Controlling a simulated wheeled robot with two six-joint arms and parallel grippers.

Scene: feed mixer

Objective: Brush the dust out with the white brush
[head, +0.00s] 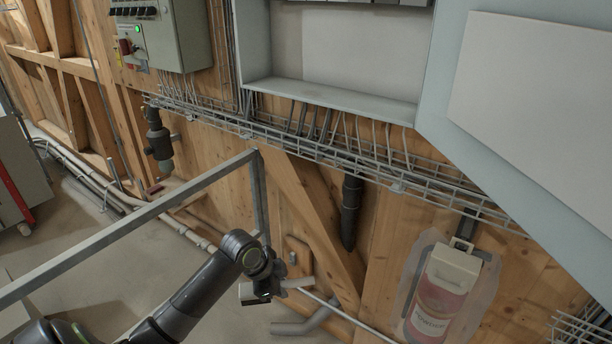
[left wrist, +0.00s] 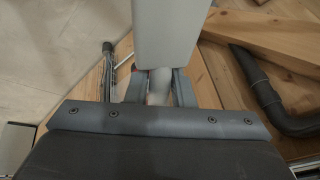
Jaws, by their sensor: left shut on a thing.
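My left gripper (head: 268,291) is low in the middle of the head view, in front of the wooden wall and well below the open cabinet (head: 330,93). In the left wrist view its two fingers (left wrist: 159,88) are shut on a pale round handle. A broad white block, which I take to be the white brush (left wrist: 168,35), extends from it away from the gripper. In the head view small pale parts of the brush (head: 247,293) show beside the fingers. Bristles are hidden. I cannot make out dust in the cabinet. My right gripper is not in view.
The cabinet's open door (head: 540,110) fills the upper right. A wire cable tray (head: 320,150) runs below the cabinet. A grey metal rail (head: 130,228) crosses above my left arm. A control box (head: 165,35) and a red-filled dispenser (head: 440,290) are on the wall.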

